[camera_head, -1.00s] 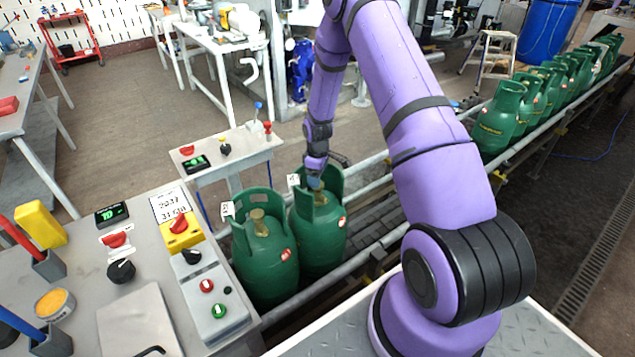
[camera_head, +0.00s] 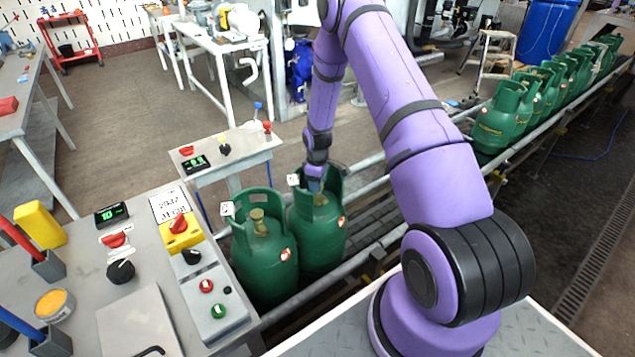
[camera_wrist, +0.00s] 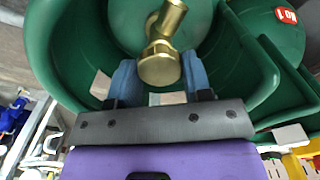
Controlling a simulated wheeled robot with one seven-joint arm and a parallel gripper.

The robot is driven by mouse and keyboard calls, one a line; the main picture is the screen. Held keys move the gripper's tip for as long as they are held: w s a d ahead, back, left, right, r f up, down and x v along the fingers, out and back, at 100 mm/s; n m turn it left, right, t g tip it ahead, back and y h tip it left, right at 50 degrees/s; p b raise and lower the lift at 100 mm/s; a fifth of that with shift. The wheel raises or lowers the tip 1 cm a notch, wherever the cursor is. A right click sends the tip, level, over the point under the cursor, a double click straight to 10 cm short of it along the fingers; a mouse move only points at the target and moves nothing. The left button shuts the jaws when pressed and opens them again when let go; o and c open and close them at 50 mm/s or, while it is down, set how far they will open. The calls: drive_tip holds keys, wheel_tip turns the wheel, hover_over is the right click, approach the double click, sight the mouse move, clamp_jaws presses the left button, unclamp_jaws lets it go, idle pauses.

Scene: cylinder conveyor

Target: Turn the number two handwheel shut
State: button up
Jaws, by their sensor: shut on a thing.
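Two green gas cylinders stand side by side at the near end of the conveyor. My gripper (camera_head: 314,184) reaches down inside the collar of the right cylinder (camera_head: 318,240). In the wrist view, the blue fingers (camera_wrist: 158,76) are shut on a round brass handwheel (camera_wrist: 159,64), one on each side, and brass valve parts extend beyond it. The left cylinder (camera_head: 265,262) has its brass valve (camera_head: 258,222) free. In the wrist view, the neighbouring cylinder (camera_wrist: 262,25) bears a red label that seems to read NO.1. The head view hides the gripped handwheel behind my gripper.
A grey control bench (camera_head: 140,285) with knobs and buttons stands at the left, with a small panel table (camera_head: 235,155) behind the cylinders. Conveyor rails (camera_head: 375,245) run right, toward several more green cylinders (camera_head: 497,125). Cylinder collars closely surround my gripper.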

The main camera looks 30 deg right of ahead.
drive_tip(key=m, duration=0.5)
drive_tip(key=shift+m, duration=0.4)
drive_tip(key=m, duration=1)
drive_tip(key=shift+m, duration=0.4)
drive_tip(key=m, duration=0.4)
drive_tip(key=shift+m, duration=0.4)
drive_tip(key=o, duration=0.9)
drive_tip(key=shift+o, duration=0.2)
